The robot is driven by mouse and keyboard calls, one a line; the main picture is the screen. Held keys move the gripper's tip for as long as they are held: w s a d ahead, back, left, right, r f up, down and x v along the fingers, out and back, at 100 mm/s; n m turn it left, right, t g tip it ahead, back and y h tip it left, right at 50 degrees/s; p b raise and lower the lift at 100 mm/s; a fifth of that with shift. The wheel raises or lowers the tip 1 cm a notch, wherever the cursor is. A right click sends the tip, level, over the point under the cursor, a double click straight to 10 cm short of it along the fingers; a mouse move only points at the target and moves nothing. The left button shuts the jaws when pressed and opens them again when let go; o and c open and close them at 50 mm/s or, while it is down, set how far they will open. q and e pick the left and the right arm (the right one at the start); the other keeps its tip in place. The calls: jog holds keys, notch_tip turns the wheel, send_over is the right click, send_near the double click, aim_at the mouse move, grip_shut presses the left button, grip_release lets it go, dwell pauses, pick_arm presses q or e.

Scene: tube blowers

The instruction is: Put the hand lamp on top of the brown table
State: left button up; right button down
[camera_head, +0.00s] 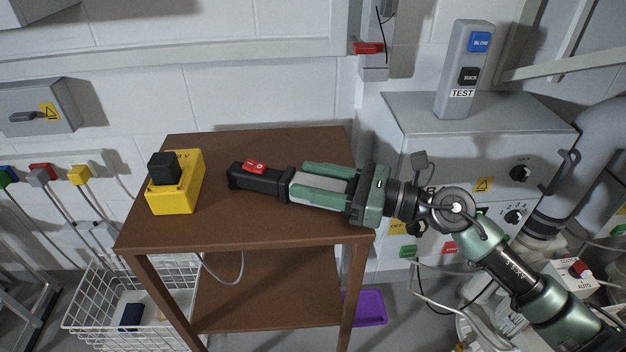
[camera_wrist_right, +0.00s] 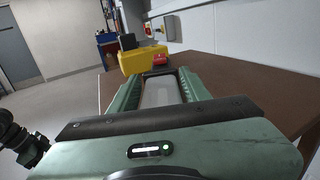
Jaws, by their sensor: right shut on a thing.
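The hand lamp (camera_head: 262,181) is black with a red switch on top and a pale grey body. It lies level over the brown table (camera_head: 230,228), pointing left. I cannot tell whether it rests on the tabletop or is held just above it. My right gripper (camera_head: 300,181) reaches in from the right and is shut on the pale body with its green fingers. The pale body (camera_wrist_right: 160,93) also shows between the fingers in the right wrist view, with the red switch beyond. My left gripper does not show in the head view.
A yellow box (camera_head: 176,182) with a black knob stands on the table's left part, left of the lamp. A grey machine (camera_head: 470,125) stands right of the table. The wall is close behind. A white wire basket (camera_head: 90,305) is at lower left. The table's front strip is clear.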

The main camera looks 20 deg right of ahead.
jog(key=c, duration=0.7)
grip_release()
jog(key=shift+d, duration=0.1)
jog(key=b+v, duration=0.1)
jog(key=v, duration=1.1)
